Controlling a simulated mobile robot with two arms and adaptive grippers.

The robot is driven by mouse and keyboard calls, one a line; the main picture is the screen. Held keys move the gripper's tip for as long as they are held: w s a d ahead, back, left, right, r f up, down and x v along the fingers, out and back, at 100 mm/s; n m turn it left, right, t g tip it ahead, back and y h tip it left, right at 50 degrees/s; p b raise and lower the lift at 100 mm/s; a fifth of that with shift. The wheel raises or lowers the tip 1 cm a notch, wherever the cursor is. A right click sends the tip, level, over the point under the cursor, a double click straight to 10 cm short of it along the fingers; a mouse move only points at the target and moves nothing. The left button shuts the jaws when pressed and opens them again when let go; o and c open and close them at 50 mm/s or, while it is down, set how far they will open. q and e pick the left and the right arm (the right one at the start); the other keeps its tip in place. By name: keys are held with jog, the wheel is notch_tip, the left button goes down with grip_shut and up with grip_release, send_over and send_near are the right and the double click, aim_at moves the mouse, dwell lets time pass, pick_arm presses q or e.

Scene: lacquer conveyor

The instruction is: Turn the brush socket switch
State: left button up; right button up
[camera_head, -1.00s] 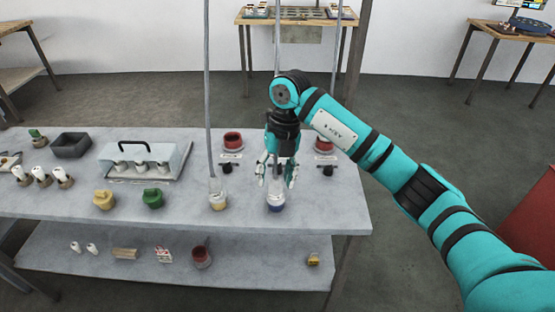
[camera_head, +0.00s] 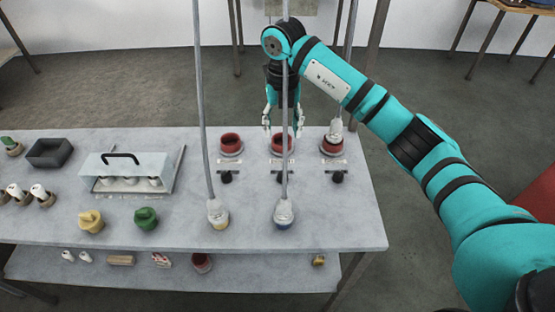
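Three red round sockets stand in a row along the table's back edge: a left one (camera_head: 231,144), a middle one (camera_head: 281,149) and a right one (camera_head: 331,148). Each has a pale label strip in front. Black switch knobs stand before the left socket (camera_head: 226,178) and the right socket (camera_head: 337,178); a grey pole partly hides the spot before the middle one. No marking I can read names the brush socket switch. My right gripper (camera_head: 283,127) points down at the middle socket, fingers spread and empty; contact is unclear. My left gripper is out of view.
Two hanging poles end in white-topped pieces with a yellow base (camera_head: 218,214) and a blue base (camera_head: 284,213). A white-topped piece (camera_head: 335,130) stands at the right socket. Yellow (camera_head: 91,221) and green (camera_head: 146,218) knobs are farther left. The table's front right is clear.

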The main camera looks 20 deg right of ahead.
aim_at(282, 173)
jog(key=f+p, duration=0.1)
jog(key=f, duration=0.4)
jog(key=f+p, duration=0.1)
jog(key=f, duration=0.4)
jog(key=s+f+p, duration=0.1)
jog(key=f, duration=0.4)
jog(key=shift+f, duration=0.9)
grip_shut()
